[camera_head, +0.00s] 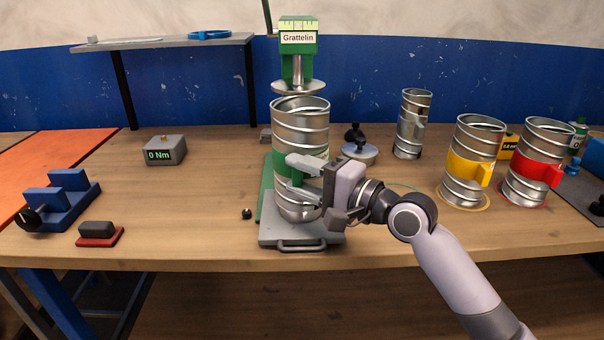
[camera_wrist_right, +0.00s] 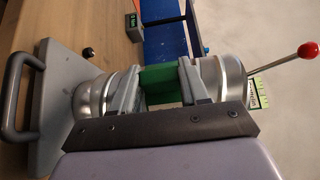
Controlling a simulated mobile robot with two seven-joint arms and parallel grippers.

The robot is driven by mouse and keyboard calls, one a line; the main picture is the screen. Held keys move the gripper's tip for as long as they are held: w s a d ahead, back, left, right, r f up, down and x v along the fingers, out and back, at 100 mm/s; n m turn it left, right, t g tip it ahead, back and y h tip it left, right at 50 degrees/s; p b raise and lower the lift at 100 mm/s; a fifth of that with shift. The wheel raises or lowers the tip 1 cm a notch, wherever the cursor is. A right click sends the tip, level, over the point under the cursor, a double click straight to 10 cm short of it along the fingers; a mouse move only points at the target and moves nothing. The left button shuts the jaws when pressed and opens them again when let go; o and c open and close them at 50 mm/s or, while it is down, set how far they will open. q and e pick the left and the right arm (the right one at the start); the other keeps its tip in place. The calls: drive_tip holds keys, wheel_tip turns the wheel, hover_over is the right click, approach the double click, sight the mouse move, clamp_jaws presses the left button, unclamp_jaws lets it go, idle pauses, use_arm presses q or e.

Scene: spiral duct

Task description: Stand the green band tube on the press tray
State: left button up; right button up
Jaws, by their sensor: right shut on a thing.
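The green band tube (camera_head: 300,128) is a silver spiral duct with a green band, upright over the press tray (camera_head: 292,237). My right gripper (camera_head: 304,166) is shut on it at the green band. The band shows between the fingers in the right wrist view (camera_wrist_right: 160,84). The tube's lower end is at the tray, partly hidden by the gripper; I cannot tell whether it touches. The grey tray with its front handle also shows in the wrist view (camera_wrist_right: 58,97). The green press head (camera_head: 298,50) with its round plate is above the tube. My left gripper is not in view.
A yellow band tube (camera_head: 473,140) and a red band tube (camera_head: 545,145) stand at the right. A plain narrower tube (camera_head: 411,125) stands behind. A torque gauge (camera_head: 165,150), blue block (camera_head: 60,198) and red-black block (camera_head: 98,234) lie left. The table's left middle is mostly clear.

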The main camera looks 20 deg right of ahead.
drive_tip(key=shift+f+b, duration=1.05)
drive_tip(key=shift+f, duration=0.7)
drive_tip(key=o, duration=1.4)
drive_tip(key=shift+r, duration=0.1)
drive_tip(key=shift+d, duration=0.1)
drive_tip(key=shift+b+v, duration=0.35)
drive_tip(key=shift+v, duration=3.2)
